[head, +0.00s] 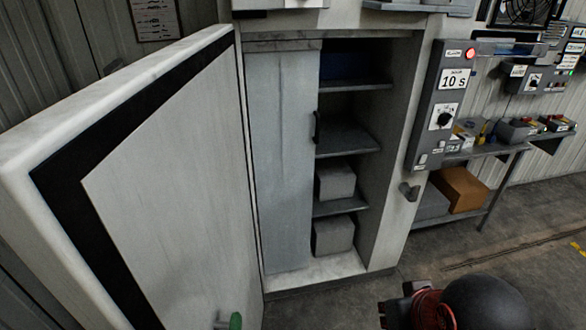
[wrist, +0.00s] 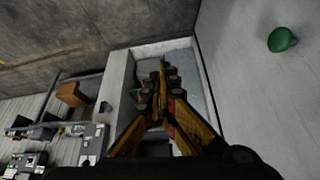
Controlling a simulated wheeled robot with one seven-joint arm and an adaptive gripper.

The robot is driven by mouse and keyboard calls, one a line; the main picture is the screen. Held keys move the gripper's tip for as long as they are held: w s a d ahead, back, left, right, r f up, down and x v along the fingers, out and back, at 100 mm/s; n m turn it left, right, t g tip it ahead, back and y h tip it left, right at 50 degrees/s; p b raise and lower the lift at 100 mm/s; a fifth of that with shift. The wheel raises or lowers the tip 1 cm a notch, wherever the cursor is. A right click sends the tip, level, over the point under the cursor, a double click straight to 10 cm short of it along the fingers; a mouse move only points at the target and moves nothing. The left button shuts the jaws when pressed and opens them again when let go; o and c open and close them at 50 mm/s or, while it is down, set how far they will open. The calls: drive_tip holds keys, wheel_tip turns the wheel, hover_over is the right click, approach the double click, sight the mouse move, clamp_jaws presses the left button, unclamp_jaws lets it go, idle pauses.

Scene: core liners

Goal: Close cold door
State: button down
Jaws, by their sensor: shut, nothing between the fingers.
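The cold door (head: 180,180) is a thick white slab with a black seal, swung wide open on the left in the head view. A green knob (head: 235,321) sits on its inner face near the bottom of that view. In the wrist view the door (wrist: 270,110) fills the right side, with the green knob (wrist: 281,40) at the upper right. My gripper (wrist: 162,68) is shut and empty, in front of the cabinet opening and left of the door face, apart from the knob. The fingers are not visible in the head view; only part of my arm shows at the bottom.
The cabinet has a grey inner panel (head: 280,160) and shelves (head: 348,138) with grey boxes (head: 335,182). A latch (head: 409,191) juts from the right frame, below a control panel (head: 447,105). A bench (head: 497,148) with a brown box (head: 461,189) stands right. Floor in front is clear.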

drive_tip(key=w+a+f+n+g+y+p, duration=0.1)
drive_tip(key=w+a+f+n+g+p, duration=0.1)
drive_tip(key=a+n+p, duration=0.6)
drive_tip(key=w+a+f+n+g+y+p, duration=0.1)
drive_tip(key=w+a+n+y+p, duration=0.15)
drive_tip(key=a, duration=0.95)
drive_tip(key=w+a+f+n+g+p, duration=0.25)
drive_tip(key=a+n+p, duration=0.3)
drive_tip(key=a, duration=0.55)
wheel_tip(320, 180, down, 9)
drive_tip(key=a+n, duration=0.1)
drive_tip(key=a, duration=0.2)
drive_tip(key=shift+w+r+b, duration=0.15)
drive_tip(key=shift+w+b, duration=0.25)
drive_tip(key=shift+b, duration=0.05)
drive_tip(key=shift+d, duration=0.2)
